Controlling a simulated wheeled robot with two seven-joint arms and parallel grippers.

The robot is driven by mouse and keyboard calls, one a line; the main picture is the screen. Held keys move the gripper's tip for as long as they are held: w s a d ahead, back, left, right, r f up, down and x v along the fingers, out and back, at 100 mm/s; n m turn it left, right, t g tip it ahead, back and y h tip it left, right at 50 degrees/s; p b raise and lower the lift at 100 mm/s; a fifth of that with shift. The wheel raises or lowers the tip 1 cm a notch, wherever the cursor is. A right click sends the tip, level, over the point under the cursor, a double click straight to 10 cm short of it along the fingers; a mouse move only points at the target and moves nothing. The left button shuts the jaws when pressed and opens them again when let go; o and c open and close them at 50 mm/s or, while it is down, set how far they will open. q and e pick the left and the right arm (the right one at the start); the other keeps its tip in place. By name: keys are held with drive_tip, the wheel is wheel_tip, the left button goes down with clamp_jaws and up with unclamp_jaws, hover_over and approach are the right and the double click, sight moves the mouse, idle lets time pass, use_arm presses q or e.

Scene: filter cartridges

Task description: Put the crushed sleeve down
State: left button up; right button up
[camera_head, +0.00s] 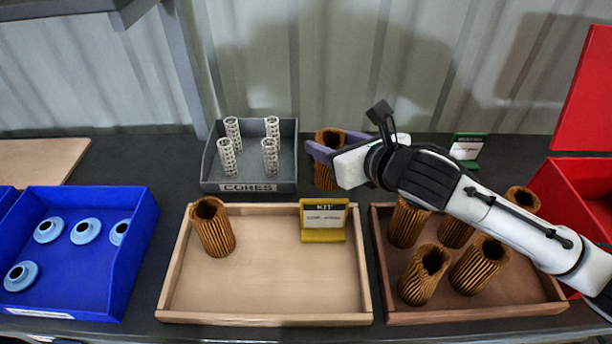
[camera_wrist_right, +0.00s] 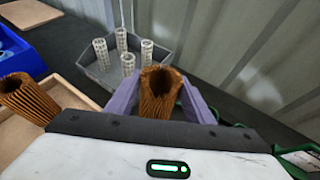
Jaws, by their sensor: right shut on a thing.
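My right gripper (camera_head: 322,153) is shut on a brown pleated sleeve (camera_head: 328,142) behind the two wooden trays, just right of the grey cores bin. In the right wrist view the same sleeve (camera_wrist_right: 158,95) stands between the purple fingers (camera_wrist_right: 160,100), its open top uneven and bent. It looks roughly upright; whether its base touches the table is hidden. Another brown sleeve (camera_head: 212,230) stands in the light wooden kit tray (camera_head: 265,318) at its back left corner. My left gripper is not in view.
The grey cores bin (camera_head: 248,187) holds several white perforated cores. Several brown sleeves stand in the darker wooden tray (camera_head: 475,314). A blue bin (camera_head: 75,300) holds pale blue caps. A red bin (camera_head: 575,180) is at the right. A yellow kit sign (camera_head: 323,235) stands in the kit tray.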

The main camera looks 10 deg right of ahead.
wheel_tip(320, 180, down, 6)
drive_tip(key=shift+b, duration=0.35)
drive_tip(key=shift+f, duration=0.1)
drive_tip(key=o, duration=1)
